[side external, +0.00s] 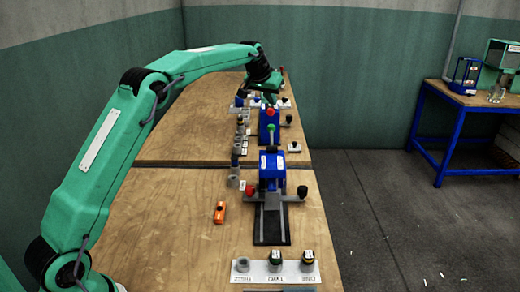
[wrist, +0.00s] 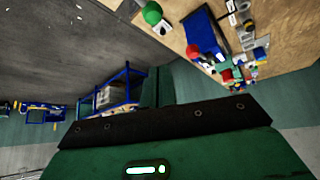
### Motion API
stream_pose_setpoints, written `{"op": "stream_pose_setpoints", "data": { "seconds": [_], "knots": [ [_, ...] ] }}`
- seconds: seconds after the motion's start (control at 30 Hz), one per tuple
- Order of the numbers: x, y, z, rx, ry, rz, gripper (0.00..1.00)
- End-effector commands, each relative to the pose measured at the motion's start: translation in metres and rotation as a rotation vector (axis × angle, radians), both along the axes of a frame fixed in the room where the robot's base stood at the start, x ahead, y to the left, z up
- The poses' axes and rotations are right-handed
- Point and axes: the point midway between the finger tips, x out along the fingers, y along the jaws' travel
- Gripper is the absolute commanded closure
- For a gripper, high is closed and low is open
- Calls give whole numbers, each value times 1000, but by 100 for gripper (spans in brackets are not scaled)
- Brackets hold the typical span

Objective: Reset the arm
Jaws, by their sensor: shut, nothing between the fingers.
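My green arm rises from the lower left of the side view and reaches across the wooden table (side external: 180,205). My gripper (side external: 270,98) hangs at its far end, near the far blue press (side external: 269,122). It is shut and empty. Its fingertips are small and partly lost against the things behind them.
A near blue press (side external: 273,163) has a dark rail in front. An orange part (side external: 220,212) lies left of it. A white labelled holder (side external: 256,273) with several cylinders stands at the front. A blue-framed side table (side external: 460,96) stands at right. The table's left part is clear.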

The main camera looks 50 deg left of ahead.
Motion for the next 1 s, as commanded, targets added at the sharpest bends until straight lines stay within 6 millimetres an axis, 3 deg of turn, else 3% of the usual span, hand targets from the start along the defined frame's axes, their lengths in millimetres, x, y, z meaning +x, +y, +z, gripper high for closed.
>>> {"op": "stream_pose_setpoints", "data": {
  "seconds": [0.27, 0.47, 0.67, 1.0],
  "knots": [
    [-1, -1, 1, 0, 0, -1, 100],
    [-13, -9, 13, 0, 2, -10, 100],
    [-43, -28, 35, 0, 10, -30, 100],
    [-116, -64, 68, 0, 29, -73, 100]
  ]
}}
